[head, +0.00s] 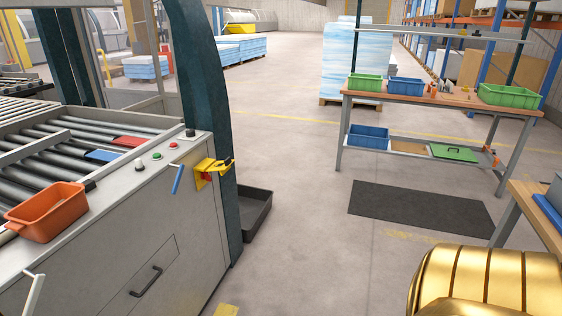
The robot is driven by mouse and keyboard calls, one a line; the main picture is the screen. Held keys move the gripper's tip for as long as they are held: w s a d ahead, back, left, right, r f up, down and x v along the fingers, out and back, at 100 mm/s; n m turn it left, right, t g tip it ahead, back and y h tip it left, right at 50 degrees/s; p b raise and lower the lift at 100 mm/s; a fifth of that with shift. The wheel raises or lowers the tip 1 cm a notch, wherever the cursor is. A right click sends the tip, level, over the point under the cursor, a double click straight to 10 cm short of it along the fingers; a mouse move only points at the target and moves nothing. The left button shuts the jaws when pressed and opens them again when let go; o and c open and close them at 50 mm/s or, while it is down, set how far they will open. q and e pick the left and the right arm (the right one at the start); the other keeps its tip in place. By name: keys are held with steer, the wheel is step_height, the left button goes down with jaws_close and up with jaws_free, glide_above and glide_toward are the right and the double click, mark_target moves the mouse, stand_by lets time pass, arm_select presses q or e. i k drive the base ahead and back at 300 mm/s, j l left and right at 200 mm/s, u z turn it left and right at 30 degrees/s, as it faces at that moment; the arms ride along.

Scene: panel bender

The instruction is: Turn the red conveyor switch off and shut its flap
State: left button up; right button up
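The red conveyor switch (207,176) sits on a yellow plate on the front of the roller conveyor's grey cabinet, near its right end. Its yellow flap (216,164) stands open, sticking out to the right above the switch. The switch is small in the head view, and I cannot tell its on or off position. Neither of my grippers shows in this view.
A blue handle (177,179) sticks out left of the switch. A dark teal post (203,80) rises beside it, with a black tray (257,214) on the floor. An orange bin (47,212) stands on the conveyor. The floor before the workbench (417,95) is open around a dark mat (420,209).

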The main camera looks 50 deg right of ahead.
mark_target(205, 174)
steer(key=z, duration=1.2)
steer(key=i+l+z, duration=0.45)
steer(key=i, duration=0.7)
steer(key=i+z, duration=0.4)
steer(key=i, duration=0.75)
steer(key=i+l+u, duration=0.1)
steer(key=i+u, duration=0.15)
steer(key=i, duration=0.25)
steer(key=i+l+u, duration=0.25)
steer(key=i, duration=0.25)
steer(key=i+u, duration=0.2)
steer(key=u, duration=0.25)
steer(key=i+l+u, duration=0.2)
steer(key=u, duration=0.3)
steer(key=i+l+u, duration=0.15)
steer(key=u, duration=0.3)
steer(key=i+l+u, duration=0.1)
steer(key=l+u, duration=0.2)
steer(key=u, duration=0.15)
